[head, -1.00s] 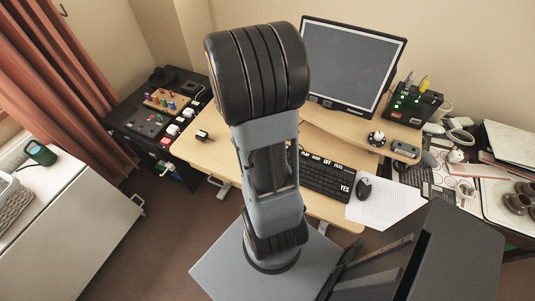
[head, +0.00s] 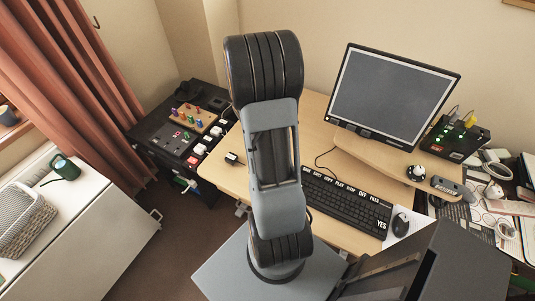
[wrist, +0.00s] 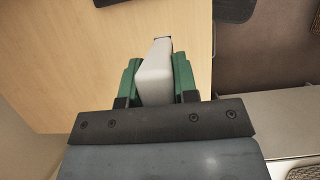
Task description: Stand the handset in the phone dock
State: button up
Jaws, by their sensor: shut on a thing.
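In the wrist view my gripper (wrist: 154,83), with green fingers, is shut on the pale grey handset (wrist: 155,72). The handset is a narrow, rounded block that sticks out beyond the fingertips over the wooden desk; its dark far end shows. I cannot identify the phone dock for certain in either view.
The desk (head: 318,136) holds a keyboard (head: 345,203), a monitor (head: 393,97) and a mouse (head: 400,223). A black cabinet (head: 160,137) with small items stands left of it. A white cabinet (head: 103,218) bears a basket (head: 24,222) and a green object (head: 65,167).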

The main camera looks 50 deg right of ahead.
jog(key=w+d+f+p, duration=0.1)
jog(key=w+d+f, duration=0.1)
jog(key=f, duration=0.3)
jog(key=w+d+f+p, duration=0.1)
jog(key=w+d+f, duration=0.1)
jog(key=w+f, duration=0.2)
jog(key=shift+f, duration=0.5)
jog(key=shift+f, duration=0.1)
jog(key=shift+f, duration=0.15)
jog(key=o, duration=0.9)
jog(key=shift+o, duration=0.2)
